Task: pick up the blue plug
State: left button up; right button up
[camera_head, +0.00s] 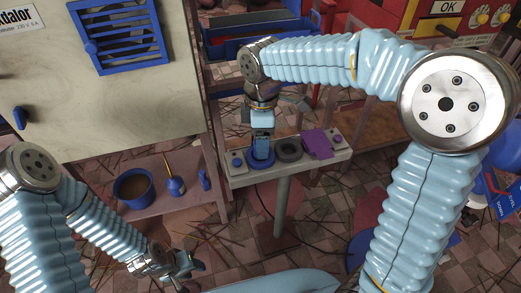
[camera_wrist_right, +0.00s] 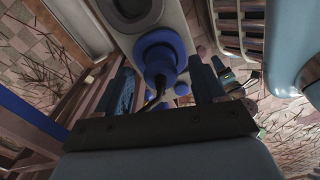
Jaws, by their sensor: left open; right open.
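The blue plug (camera_wrist_right: 158,50) shows in the right wrist view as a round blue piece with a wide flange, set on a pale bar. In the head view its wide blue rim (camera_head: 259,165) shows on the small stand, its middle hidden behind my right gripper (camera_head: 262,135). In the right wrist view the fingers of this gripper (camera_wrist_right: 163,82) are apart, one to each side of the plug; I cannot tell whether they touch it. My left gripper (camera_head: 182,264) is open and empty, low at the left, away from the stand.
The narrow stand (camera_head: 240,179) also carries a grey ring (camera_head: 288,150), a purple piece (camera_head: 317,143) and small blue knobs. To its left, a low shelf holds a blue pot (camera_head: 133,187) and a small blue bottle (camera_head: 175,186). Thin sticks litter the tiled floor.

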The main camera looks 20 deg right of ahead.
notch_tip(320, 180, down, 2)
jog(key=shift+c, duration=0.5)
jog(key=c, duration=1)
jog(key=shift+c, duration=0.2)
jog(key=shift+r, duration=0.1)
